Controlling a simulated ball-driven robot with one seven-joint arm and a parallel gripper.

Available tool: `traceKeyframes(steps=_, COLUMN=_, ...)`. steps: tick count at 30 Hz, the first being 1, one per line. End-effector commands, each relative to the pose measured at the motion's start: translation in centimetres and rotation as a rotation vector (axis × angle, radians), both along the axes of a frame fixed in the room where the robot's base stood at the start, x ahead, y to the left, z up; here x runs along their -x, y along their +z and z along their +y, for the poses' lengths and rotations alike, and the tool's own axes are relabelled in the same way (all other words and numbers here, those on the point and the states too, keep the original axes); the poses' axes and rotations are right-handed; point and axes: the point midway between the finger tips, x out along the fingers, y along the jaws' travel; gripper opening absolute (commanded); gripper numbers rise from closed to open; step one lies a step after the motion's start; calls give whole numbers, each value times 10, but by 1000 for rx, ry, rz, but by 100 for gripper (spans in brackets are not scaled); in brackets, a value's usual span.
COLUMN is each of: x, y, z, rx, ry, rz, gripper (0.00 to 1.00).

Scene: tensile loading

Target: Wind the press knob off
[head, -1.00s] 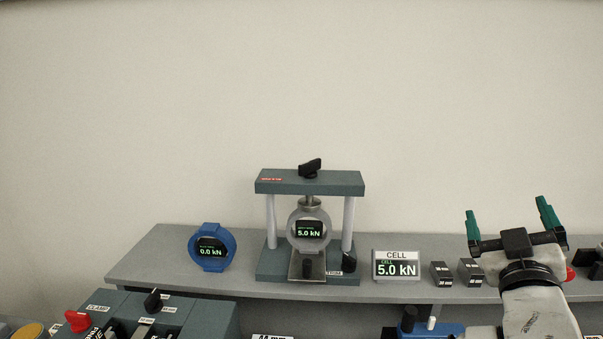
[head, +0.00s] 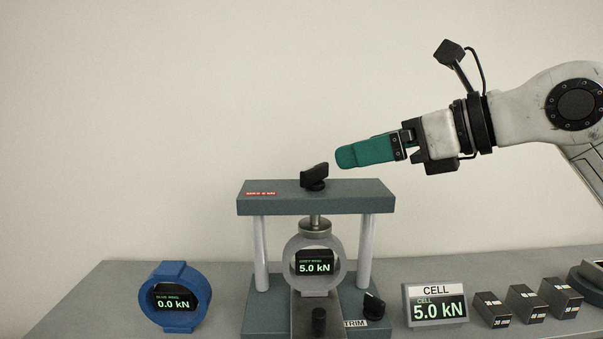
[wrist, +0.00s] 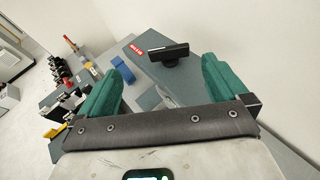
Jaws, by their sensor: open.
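The black press knob (head: 314,176) sits on top of the grey press crossbeam (head: 345,199). In the wrist view the knob (wrist: 169,52) shows beyond and between my open green fingers. My gripper (head: 345,157) points left, just right of the knob and slightly above it, apart from it and empty. Under the crossbeam a grey ring (head: 315,254) stands in the press and its display reads 5.0 kN. The cell display (head: 437,305) at the right also reads 5.0 kN.
A blue ring (head: 181,298) reading 0.0 kN stands left of the press. A small trim knob (head: 373,304) is at the press base. Several dark blocks (head: 526,304) stand at the right of the bench. The air above the crossbeam's left side is clear.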

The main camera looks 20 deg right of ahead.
Motion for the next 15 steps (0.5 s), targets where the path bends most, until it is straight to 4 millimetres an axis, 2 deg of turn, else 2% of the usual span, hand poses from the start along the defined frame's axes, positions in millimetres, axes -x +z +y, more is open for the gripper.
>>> traceKeyframes(steps=2, x=-2, y=-7, z=-7, rx=41, ry=-23, rz=19, gripper=100)
traceKeyframes(steps=5, x=-7, y=-10, z=-6, rx=52, ry=-28, rz=27, gripper=100)
traceKeyframes(steps=15, x=-49, y=-30, z=25, rx=46, ry=-23, rz=26, gripper=100)
